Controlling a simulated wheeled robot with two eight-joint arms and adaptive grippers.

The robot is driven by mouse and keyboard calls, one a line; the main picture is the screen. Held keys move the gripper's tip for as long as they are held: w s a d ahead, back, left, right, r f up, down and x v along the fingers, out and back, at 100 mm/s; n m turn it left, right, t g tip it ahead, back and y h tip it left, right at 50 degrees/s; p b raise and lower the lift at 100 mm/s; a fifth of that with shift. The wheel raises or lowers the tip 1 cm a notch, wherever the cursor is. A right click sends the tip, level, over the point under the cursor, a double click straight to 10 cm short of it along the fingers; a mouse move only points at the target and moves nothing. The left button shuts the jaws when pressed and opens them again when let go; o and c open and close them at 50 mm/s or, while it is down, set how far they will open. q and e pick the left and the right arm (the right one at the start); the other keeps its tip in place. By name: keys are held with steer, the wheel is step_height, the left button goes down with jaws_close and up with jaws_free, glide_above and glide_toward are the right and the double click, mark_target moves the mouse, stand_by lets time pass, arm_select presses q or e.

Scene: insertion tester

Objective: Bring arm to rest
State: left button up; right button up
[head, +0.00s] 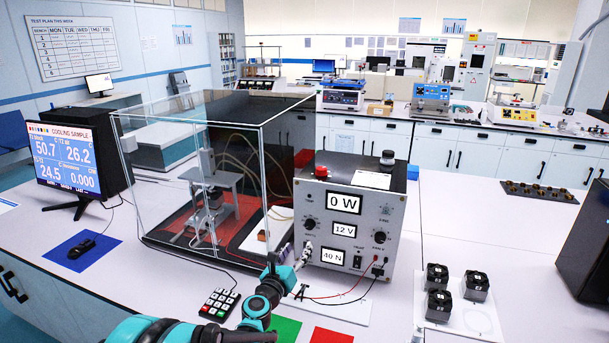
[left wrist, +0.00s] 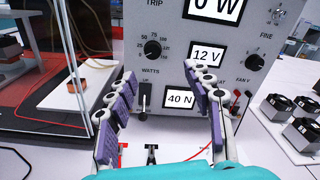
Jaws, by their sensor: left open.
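My left arm (head: 262,300), teal and dark, reaches up from the bottom of the head view. Its gripper (head: 305,258) is in front of the lower left of the grey power panel (head: 349,215). In the left wrist view the left gripper (left wrist: 155,82) is open, its two purple-padded fingers spread apart with nothing held. A black lever switch (left wrist: 144,95) on the panel shows between the fingers, closer to the left one. I cannot tell whether a finger touches the panel. My right gripper is not in view.
A clear glass enclosure (head: 200,140) stands left of the panel. A keypad (head: 220,304), a green mat (head: 284,328) and a red mat (head: 332,336) lie near the arm. Black fan blocks (head: 438,305) stand at right. Red and black leads run from the panel's base.

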arm_select(q)
steer(key=s+a+r+m+g, duration=0.1)
steer(key=s+r+m+g, duration=0.1)
steer(key=s+m, duration=0.7)
steer(key=s+a+r+m+g, duration=0.1)
steer(key=s+r+m+g, duration=0.2)
steer(key=s+m, duration=0.55)
steer(key=s+a+f+m+g+y, duration=0.1)
steer(key=s+a+f+m+y, duration=0.1)
steer(key=s+m, duration=0.4)
steer(key=s+a+f+m+g+y, duration=0.2)
steer(key=s+a+f+m, duration=0.2)
steer(key=s+a+m, duration=0.2)
steer(key=s+a+f+m+g+y, duration=0.1)
steer(key=s+a+f+m+y, duration=0.1)
steer(key=s+m, duration=0.4)
steer(key=s+a+f, duration=0.1)
steer(key=s+a, duration=0.1)
steer(key=s, duration=0.1)
steer(key=shift+s+a+f+g, duration=0.25)
steer(key=shift+a+g, duration=0.1)
steer(key=shift+g, duration=0.05)
